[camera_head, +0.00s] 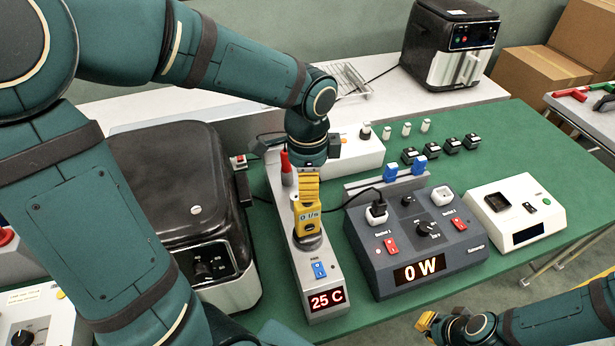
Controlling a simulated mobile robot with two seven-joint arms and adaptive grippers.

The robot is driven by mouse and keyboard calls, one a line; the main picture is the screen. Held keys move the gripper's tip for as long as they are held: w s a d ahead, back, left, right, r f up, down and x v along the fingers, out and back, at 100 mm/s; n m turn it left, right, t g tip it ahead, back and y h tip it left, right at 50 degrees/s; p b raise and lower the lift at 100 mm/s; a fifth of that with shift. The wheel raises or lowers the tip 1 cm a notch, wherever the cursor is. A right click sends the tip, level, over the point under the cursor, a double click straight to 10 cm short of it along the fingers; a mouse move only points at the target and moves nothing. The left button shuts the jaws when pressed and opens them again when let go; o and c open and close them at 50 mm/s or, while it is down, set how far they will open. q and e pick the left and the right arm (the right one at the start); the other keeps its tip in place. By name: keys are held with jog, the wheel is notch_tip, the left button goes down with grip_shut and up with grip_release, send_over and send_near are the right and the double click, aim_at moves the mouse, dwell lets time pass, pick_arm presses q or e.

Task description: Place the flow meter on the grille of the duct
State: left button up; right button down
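The yellow flow meter (309,221) shows "0 l/s" on its display. It is roughly upright at a dark round fitting, apparently the grille (308,241), on the long light-grey duct (318,283). I cannot tell whether its base rests there or hovers just above. The duct's front panel has a blue switch and reads "25 C". My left gripper (308,186) points down from above, its yellow ribbed fingers right at the meter's upper part. The fingers overlap the meter, so their grip is unclear. My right gripper (428,321) is low at the right, partly seen, away from the duct.
A dark-grey power meter box (400,277) reading "0 W" stands right of the duct. A black fryer (175,190) stands close on the left. A red-handled tool (286,165) is behind the gripper. A white device (520,215) is farther right. The green table's front right is clear.

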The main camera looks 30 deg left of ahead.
pick_arm(q)
jog(key=shift+r, duration=0.15)
jog(key=shift+r, duration=0.35)
notch_tip(320, 180, up, 11)
jog(key=shift+r+p, duration=0.2)
jog(key=shift+p, duration=0.8)
jog(key=shift+s+f, duration=0.1)
